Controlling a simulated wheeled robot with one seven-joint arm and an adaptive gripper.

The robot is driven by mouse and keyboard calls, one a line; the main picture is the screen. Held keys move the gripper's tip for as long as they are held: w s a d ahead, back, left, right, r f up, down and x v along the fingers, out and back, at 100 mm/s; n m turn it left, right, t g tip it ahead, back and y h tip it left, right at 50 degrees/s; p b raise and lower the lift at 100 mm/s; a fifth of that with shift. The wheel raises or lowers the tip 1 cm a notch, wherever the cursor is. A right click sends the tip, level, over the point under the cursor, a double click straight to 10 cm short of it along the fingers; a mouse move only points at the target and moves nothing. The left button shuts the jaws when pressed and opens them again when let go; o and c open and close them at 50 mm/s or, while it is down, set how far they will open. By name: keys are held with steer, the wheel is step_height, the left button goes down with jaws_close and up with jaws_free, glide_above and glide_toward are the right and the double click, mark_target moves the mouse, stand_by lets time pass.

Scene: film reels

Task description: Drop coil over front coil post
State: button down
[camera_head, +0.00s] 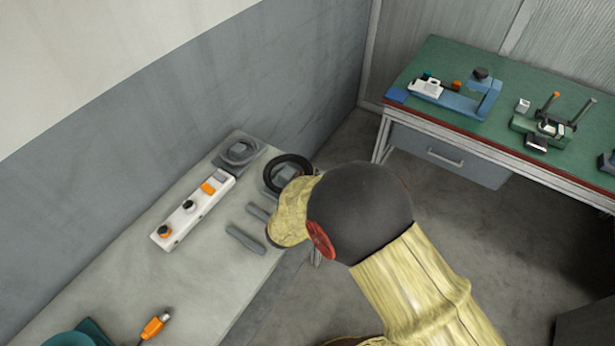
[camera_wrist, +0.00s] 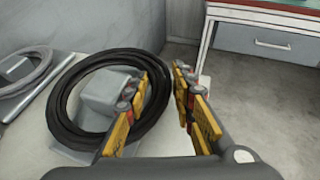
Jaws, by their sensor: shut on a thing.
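A black coil (camera_wrist: 62,108) is a thick ring at the right end of the grey table. It also shows in the head view (camera_head: 291,157). A grey blocky coil post (camera_wrist: 105,88) shows through the ring's opening. I cannot tell whether the ring rests around the post's base or is held a little above it. My gripper (camera_wrist: 161,82) is shut on the coil's right side, with one finger inside the ring and one outside. In the head view my arm hides the gripper. A grey coil (camera_head: 239,152) lies around another post to the left.
A white strip with knobs (camera_head: 195,207) and two grey bars (camera_head: 245,239) lie on the grey table (camera_head: 120,275). An orange-handled tool (camera_head: 155,325) is near the bottom. A green-topped bench (camera_head: 440,58) with fixtures stands at the back right. A wall runs along the left.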

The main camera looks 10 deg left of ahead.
steer(key=shift+f+b, duration=0.45)
steer(key=shift+f, duration=0.05)
stand_by(0.3)
steer(key=c, duration=1.5)
jaws_free()
steer(key=shift+c, duration=0.2)
steer(key=shift+o, duration=0.7)
steer(key=v, duration=1.2)
